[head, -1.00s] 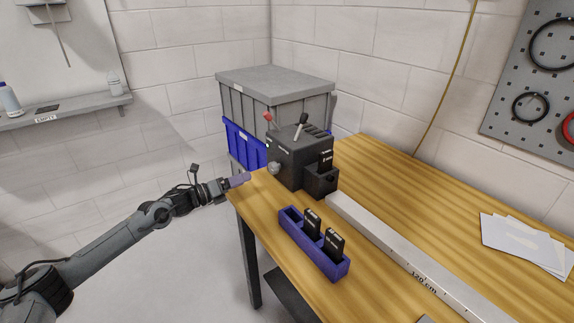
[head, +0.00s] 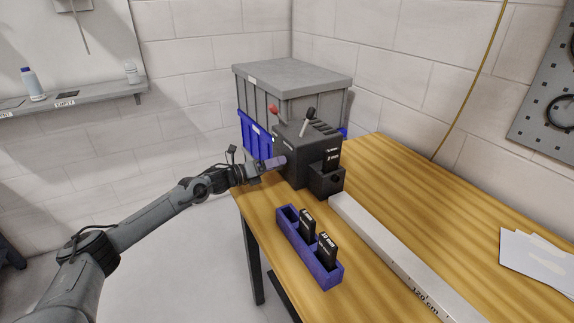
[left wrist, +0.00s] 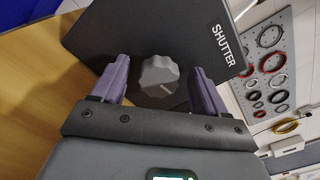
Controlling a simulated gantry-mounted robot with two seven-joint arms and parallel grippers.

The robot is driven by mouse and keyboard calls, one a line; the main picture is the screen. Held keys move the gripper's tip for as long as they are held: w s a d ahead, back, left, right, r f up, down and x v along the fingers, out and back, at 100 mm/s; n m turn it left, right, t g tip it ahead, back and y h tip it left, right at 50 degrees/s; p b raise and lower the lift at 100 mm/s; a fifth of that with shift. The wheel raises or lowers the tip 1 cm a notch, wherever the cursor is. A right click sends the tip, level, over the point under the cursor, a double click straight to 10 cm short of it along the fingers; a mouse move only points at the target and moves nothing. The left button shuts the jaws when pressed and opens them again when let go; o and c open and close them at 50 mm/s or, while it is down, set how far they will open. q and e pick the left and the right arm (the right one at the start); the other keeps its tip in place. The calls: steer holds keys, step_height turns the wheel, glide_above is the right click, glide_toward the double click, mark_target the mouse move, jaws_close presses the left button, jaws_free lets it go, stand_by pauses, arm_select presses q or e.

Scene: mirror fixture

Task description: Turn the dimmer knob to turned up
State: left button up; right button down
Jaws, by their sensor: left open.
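The dimmer knob (left wrist: 159,76) is a grey lobed knob on the face of a dark box (head: 297,157) at the back left corner of the table. In the left wrist view the knob lies between the two purple fingers of my left gripper (left wrist: 160,84), with gaps on both sides. My left gripper is open and also shows in the head view (head: 275,163), close to the box's left face. There the fingers hide the knob. The word SHUTTER shows on the box in the left wrist view. My right gripper is not in view.
A purple holder (head: 320,270) with two black cards stands on the table in front of the box. A long metal ruler (head: 400,258) lies to its right. Grey and blue bins (head: 290,85) stand behind. White papers (head: 537,262) lie at the right.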

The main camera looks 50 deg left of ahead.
arm_select(q)
steer(key=shift+w, duration=0.3)
steer(key=shift+s, duration=0.15)
steer(key=shift+c, duration=1)
steer(key=c, duration=0.8)
steer(key=shift+c, duration=0.2)
